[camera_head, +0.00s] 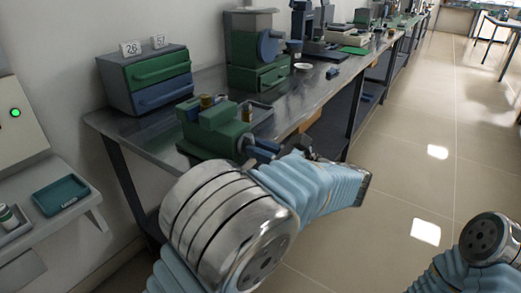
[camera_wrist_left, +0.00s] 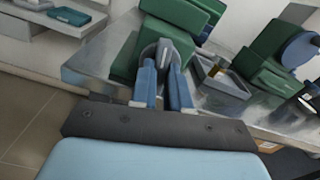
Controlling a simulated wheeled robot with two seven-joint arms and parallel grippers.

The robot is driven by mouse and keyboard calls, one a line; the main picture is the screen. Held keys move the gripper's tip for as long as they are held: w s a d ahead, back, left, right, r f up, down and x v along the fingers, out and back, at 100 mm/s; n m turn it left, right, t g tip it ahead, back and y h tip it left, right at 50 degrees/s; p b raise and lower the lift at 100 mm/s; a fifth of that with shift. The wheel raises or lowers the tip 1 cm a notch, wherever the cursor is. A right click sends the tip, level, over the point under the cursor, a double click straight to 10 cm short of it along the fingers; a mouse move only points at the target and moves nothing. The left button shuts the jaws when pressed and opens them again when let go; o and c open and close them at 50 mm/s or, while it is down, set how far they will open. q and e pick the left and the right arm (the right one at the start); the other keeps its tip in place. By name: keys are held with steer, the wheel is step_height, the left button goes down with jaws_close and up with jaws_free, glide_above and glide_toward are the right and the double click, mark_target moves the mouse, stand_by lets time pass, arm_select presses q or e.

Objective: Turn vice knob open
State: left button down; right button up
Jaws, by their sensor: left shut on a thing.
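The green vice (camera_head: 212,130) sits at the near front edge of the metal bench, and it also shows at the top of the left wrist view (camera_wrist_left: 181,14). My left gripper (camera_head: 258,150) reaches in from the front right of the vice. Its blue fingers (camera_wrist_left: 164,76) are shut on the vice knob, a grey part at the vice's front, mostly hidden between the fingers. My right arm shows only as links at the lower right of the head view; its gripper is out of view.
On the metal bench (camera_head: 215,87), a green and blue drawer cabinet (camera_head: 146,80) stands behind the vice. A grey tray (camera_wrist_left: 222,92) lies beside the vice. A green machine (camera_head: 255,50) stands further back. A teal tray (camera_head: 60,196) lies on a side table.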

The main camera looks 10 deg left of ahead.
arm_select(q)
steer(key=shift+f+n+b, duration=0.2)
steer(key=shift+n+b, duration=10.65)
steer(key=shift+n, duration=2.85)
arm_select(e)
step_height(320, 180, down, 22)
steer(key=d, duration=0.1)
steer(key=shift+w+d+r, duration=0.25)
steer(key=shift+w+d, duration=0.1)
steer(key=shift+w, duration=0.05)
arm_select(q)
steer(key=c, duration=1.1)
jaws_free()
steer(key=shift+r, duration=0.1)
